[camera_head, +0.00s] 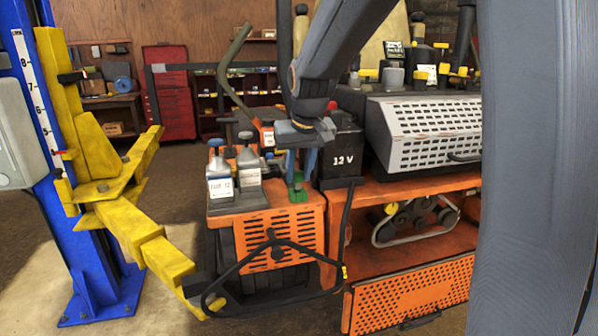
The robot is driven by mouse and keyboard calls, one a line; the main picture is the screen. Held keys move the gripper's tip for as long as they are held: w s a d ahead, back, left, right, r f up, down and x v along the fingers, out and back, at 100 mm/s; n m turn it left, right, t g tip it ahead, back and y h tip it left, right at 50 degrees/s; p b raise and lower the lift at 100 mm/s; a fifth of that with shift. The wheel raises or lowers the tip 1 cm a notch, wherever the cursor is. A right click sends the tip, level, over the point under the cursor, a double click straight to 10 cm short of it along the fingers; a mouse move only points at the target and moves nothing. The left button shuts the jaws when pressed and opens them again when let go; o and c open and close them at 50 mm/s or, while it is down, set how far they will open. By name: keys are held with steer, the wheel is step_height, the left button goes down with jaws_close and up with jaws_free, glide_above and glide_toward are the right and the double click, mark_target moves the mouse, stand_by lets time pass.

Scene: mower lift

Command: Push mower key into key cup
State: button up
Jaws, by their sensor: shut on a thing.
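My gripper (301,168) points down over the orange mower's front deck, with its two blue fingers close together. It is shut on a small green piece (298,180), which seems to be the mower key; the fingers hide most of it. A green holder (299,195), likely the key cup, sits on the deck right below the fingertips. The key's lower end is at or just above the cup; I cannot tell whether it is inside.
Two labelled bottles (220,180) stand on the deck left of my gripper. A black 12 V battery (342,157) stands close on the right. A black steering-like bar (275,243) crosses the mower's front. A blue lift post (60,170) with yellow arms stands at left.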

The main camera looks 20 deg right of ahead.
steer(key=shift+f+b, duration=0.55)
steer(key=shift+f, duration=0.65)
stand_by(0.4)
steer(key=o, duration=1.1)
steer(key=b+v, duration=0.1)
steer(key=v, duration=0.6)
steer(key=shift+r+b, duration=0.3)
steer(key=shift+r, duration=0.1)
steer(key=shift+s, duration=0.15)
